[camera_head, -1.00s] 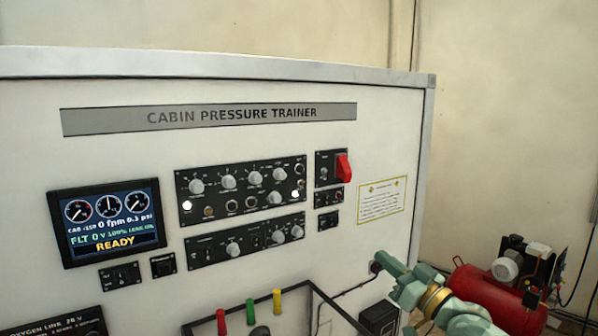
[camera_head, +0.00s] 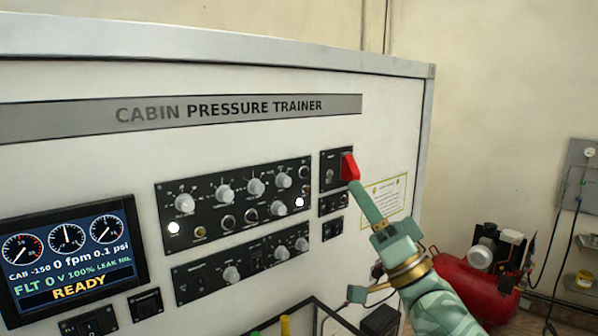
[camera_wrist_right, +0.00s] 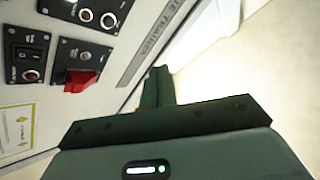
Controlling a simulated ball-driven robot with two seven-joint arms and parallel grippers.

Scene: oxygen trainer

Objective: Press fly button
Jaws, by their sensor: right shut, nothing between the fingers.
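The cabin pressure trainer panel (camera_head: 385,150) fills the head view. No label reading "fly" is legible, so I cannot tell which control is the fly button. A red switch guard (camera_head: 349,167) sits at the upper right of the panel; it also shows in the right wrist view (camera_wrist_right: 80,84). My right gripper (camera_head: 354,187) is shut and empty, its fingertips just below the red guard in the head view. In the right wrist view the fingertips (camera_wrist_right: 157,72) lie to the right of the guard, apart from it. My left gripper is not in view.
A display (camera_head: 66,258) reads READY at the left. Rows of knobs and small lit white buttons (camera_head: 299,203) lie left of the guard. A yellow-framed label (camera_head: 397,190) is behind my right arm. A red compressor (camera_head: 470,290) stands right of the cabinet.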

